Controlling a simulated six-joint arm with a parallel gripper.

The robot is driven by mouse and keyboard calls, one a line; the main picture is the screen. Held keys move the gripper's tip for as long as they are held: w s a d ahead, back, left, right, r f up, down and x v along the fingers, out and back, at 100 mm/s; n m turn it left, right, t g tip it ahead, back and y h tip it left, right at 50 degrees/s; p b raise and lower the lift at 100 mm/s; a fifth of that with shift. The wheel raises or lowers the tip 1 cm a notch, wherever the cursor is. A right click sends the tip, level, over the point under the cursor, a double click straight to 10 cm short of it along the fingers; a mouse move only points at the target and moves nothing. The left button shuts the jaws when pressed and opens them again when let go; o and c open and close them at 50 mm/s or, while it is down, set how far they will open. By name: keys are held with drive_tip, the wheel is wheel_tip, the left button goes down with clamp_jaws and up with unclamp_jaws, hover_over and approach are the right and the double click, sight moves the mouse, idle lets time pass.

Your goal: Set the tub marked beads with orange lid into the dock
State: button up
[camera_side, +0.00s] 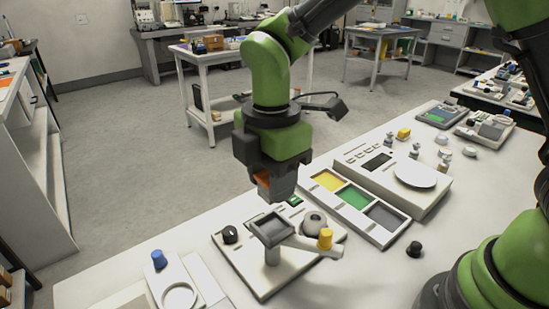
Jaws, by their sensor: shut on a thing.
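My gripper (277,190) points down above the white board and is shut on the orange-lidded tub. Only an orange patch of the tub's lid (262,179) shows between the dark jaws; the rest is hidden or hard to make out, and no marking can be read. Below and slightly left of the gripper is a grey square recessed holder (258,232) on a short post, which looks like the dock. The holder looks empty, and the gripper is apart from it.
The white board also bears a black knob (230,234), a grey ring-shaped part (314,222) and a yellow cap (325,238) on an arm. A tray with yellow, green and grey pockets (343,176) and a scale with a round pan (414,174) stand right.

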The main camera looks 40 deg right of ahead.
hover_over(272, 229)
drive_tip(key=shift+f, duration=2.6)
drive_tip(key=shift+f, duration=0.8)
drive_tip(key=o, duration=1)
